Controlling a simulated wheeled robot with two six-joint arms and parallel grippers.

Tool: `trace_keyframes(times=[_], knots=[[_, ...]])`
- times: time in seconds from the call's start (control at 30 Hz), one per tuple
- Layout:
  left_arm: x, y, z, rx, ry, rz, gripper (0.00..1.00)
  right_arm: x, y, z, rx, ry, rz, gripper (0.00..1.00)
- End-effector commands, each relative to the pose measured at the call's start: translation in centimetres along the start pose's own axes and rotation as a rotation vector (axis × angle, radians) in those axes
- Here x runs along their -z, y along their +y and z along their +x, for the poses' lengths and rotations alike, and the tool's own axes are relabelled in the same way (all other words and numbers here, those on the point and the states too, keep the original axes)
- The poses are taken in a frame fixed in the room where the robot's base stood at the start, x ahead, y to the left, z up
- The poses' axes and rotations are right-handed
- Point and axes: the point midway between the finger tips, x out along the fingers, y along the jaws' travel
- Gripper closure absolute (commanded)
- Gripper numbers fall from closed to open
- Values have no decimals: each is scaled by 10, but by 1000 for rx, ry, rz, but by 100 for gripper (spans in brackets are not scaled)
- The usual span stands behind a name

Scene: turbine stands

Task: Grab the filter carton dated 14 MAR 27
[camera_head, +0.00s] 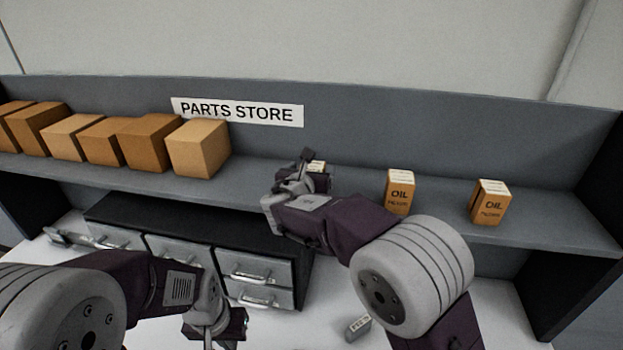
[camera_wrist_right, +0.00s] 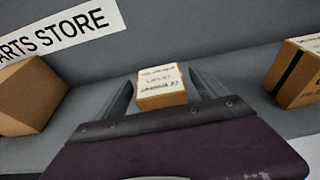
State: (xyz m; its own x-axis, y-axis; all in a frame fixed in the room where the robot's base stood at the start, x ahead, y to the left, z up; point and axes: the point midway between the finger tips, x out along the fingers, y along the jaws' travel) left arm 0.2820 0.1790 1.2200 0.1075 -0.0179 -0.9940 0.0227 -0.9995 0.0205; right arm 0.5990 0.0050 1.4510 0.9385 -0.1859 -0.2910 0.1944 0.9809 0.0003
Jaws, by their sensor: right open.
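A small orange-brown carton (camera_wrist_right: 162,101) with a white printed top label is between the fingers of my right gripper (camera_wrist_right: 162,84) in the right wrist view, with a gap on each side. Its label print is too blurred to read the date surely. In the head view the open right gripper (camera_head: 308,160) hides most of this carton (camera_head: 317,166). Two similar cartons marked OIL, a nearer one (camera_head: 399,192) and a far right one (camera_head: 490,203), stand upright on the shelf. Their dates are unreadable. My left gripper (camera_head: 215,328) hangs low over the white worktop, its fingers unclear.
Several plain brown boxes (camera_head: 197,148) line the shelf's left side below the PARTS STORE sign (camera_head: 237,111). A dark drawer unit (camera_head: 255,270) stands below the shelf (camera_head: 350,200). A small grey labelled item (camera_head: 358,327) lies on the worktop. Shelf space between the OIL cartons is free.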

Motion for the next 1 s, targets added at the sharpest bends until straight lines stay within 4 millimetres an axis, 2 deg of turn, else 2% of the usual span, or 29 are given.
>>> trace_keyframes(times=[0.07, 0.37, 0.67, 0.83, 0.93, 1.0], knots=[[0, 0, 1, 0, 0, 0, 100, 1, 0, 0, 0, 0, 0, 18], [0, 0, 1, 0, 0, 0, 100, 1, 0, 0, 1, 2, 0, 99], [0, 0, 1, 0, 0, 0, 100, -1, 0, -1, 1, 2, 1, 100], [0, 0, 4, 0, 0, 0, 100, -20, 0, -7, -1, -2, 4, 100], [0, 0, 5, 0, 0, 0, 100, -41, 0, -13, -1, -4, 7, 100], [-2, 0, 16, 0, 0, 0, 100, -43, -16, -21, 1, -3, 6, 100]])
